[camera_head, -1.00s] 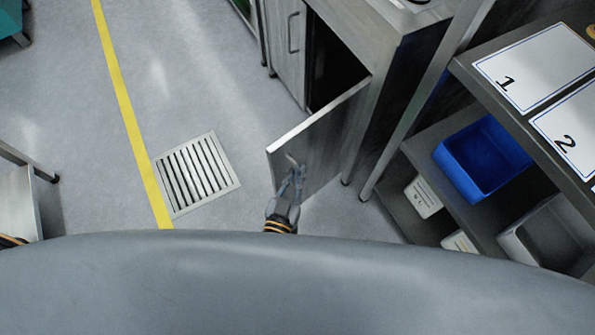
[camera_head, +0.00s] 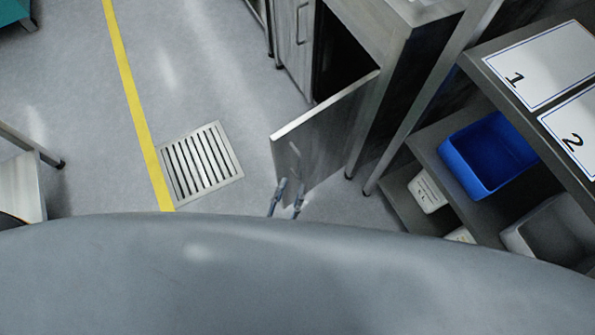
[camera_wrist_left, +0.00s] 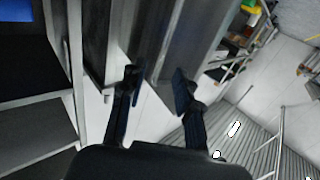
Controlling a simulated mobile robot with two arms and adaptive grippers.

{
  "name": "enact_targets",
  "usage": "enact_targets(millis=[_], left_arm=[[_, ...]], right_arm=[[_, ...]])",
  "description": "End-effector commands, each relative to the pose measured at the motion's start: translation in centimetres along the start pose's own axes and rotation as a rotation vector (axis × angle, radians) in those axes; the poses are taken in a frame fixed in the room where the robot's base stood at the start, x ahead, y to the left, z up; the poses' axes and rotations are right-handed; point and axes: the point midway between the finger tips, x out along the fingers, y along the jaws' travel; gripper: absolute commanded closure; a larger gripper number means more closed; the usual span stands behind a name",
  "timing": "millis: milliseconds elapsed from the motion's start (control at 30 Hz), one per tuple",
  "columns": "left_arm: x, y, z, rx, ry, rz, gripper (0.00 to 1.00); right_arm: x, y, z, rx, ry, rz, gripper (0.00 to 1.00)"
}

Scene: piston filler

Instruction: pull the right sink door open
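The right sink door (camera_head: 322,143) stands swung out from the sink cabinet, with the dark inside of the cabinet showing behind it. Its handle (camera_head: 295,151) is on the face toward me. My left gripper (camera_head: 286,198) is just below the door's lower edge in the head view, its two fingers spread and nothing between them. It is apart from the handle. In the left wrist view the gripper (camera_wrist_left: 156,84) also shows open and empty, with metal panels beyond it. My right gripper is not in view.
The left sink door (camera_head: 291,40) is shut. A shelf rack (camera_head: 425,150) with a blue bin (camera_head: 487,156) stands at the right. A floor drain grate (camera_head: 200,164) and a yellow line (camera_head: 135,105) lie on open floor to the left.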

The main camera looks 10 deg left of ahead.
Motion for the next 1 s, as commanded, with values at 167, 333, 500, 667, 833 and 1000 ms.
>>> enact_targets(millis=[167,333,500,667,833,1000], left_arm=[[-3.1,0.0,0.1,0.0,-0.001,0.0,0.67],[-4.3,0.0,0.0,0.0,0.0,-0.001,0.67],[-4.5,0.0,0.0,0.0,0.001,-0.001,0.67],[-4.5,-0.1,0.0,0.0,0.001,-0.001,0.67],[-4.5,-0.1,0.0,0.0,0.001,-0.001,0.67],[-4.4,-0.1,0.4,0.0,-0.013,0.002,0.67]], right_arm=[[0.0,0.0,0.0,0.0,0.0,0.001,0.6],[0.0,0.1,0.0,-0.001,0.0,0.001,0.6],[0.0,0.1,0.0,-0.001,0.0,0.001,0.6],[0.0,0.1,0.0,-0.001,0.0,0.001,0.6],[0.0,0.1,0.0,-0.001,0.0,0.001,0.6],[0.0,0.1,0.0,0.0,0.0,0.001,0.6]])
